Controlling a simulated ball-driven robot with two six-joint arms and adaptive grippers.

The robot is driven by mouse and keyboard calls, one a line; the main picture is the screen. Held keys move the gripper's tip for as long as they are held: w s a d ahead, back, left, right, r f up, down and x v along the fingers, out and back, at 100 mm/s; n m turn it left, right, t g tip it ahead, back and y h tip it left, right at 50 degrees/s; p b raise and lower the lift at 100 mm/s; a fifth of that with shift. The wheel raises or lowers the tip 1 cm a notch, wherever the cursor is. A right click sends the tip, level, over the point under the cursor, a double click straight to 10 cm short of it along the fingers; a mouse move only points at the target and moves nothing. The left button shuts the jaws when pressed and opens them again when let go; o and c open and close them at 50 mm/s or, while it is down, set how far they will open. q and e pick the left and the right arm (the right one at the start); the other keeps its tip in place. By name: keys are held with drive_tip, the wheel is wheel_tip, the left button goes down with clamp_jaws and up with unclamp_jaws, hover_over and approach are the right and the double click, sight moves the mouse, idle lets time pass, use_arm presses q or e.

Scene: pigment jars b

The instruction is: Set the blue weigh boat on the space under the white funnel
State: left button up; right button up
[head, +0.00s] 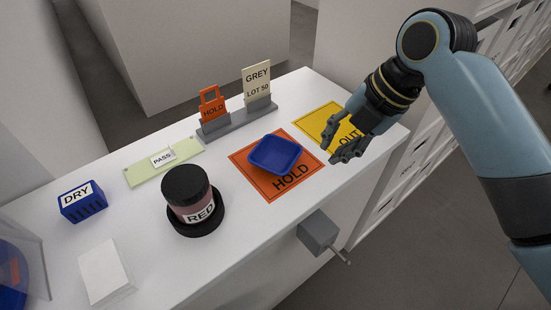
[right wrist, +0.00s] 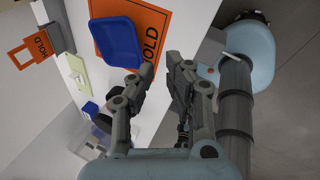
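The blue weigh boat (head: 275,154) is a shallow square dish, empty, lying on the orange HOLD mat (head: 267,188). It also shows in the right wrist view (right wrist: 120,42), left of the fingers. My right gripper (head: 337,146) is over the table to the right of the boat, apart from it, near the yellow OUT mat (head: 325,114). Its fingers are spread with nothing between them in the right wrist view (right wrist: 156,76). I cannot make out a white funnel or the space under it in either view. My left gripper is not in view.
A RED jar (head: 190,197) on a dark base stands left of the boat. A blue DRY box (head: 82,203) and white block (head: 104,272) are left.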

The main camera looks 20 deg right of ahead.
drive_tip(key=w+r+n, duration=0.1)
drive_tip(key=w, duration=0.2)
hover_over(296, 156)
drive_tip(key=s+d, duration=0.2)
wheel_tip(296, 156, down, 4)
drive_tip(key=shift+w+d+r+t+b, duration=0.1)
drive_tip(key=shift+d+t+b, duration=0.05)
drive_tip(key=shift+t+b, duration=0.3)
drive_tip(key=x, duration=0.5)
drive_tip(key=shift+a+f, duration=0.25)
drive_tip(key=shift+a, duration=0.2)
clamp_jaws()
drive_tip(key=shift+r, duration=0.15)
